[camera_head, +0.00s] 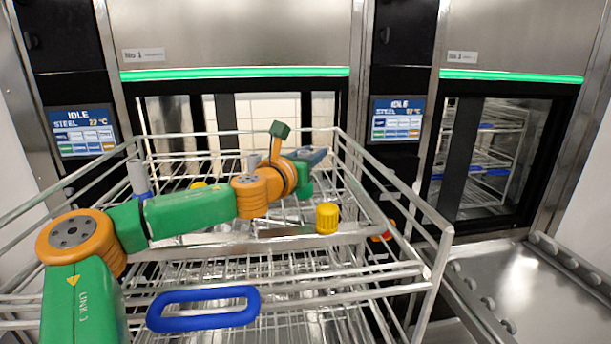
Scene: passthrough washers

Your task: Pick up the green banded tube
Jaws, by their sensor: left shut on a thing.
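My left arm comes in from the left over the wire rack, its green and orange links ending at my left gripper (308,156) above the far part of the rack. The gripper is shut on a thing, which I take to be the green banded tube. The arm's own last links largely hide the fingers and the held thing, so no green band shows clearly. A grey tube with a blue band (138,180) stands upright at the rack's left, behind the arm. Another grey tube top (253,162) shows behind the wrist. My right gripper is not in view.
The wire rack (400,272) has raised side rails and a blue handle (203,308) in front. Two washers with open windows and idle screens (397,120) stand behind. A steel conveyor (540,290) lies right.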

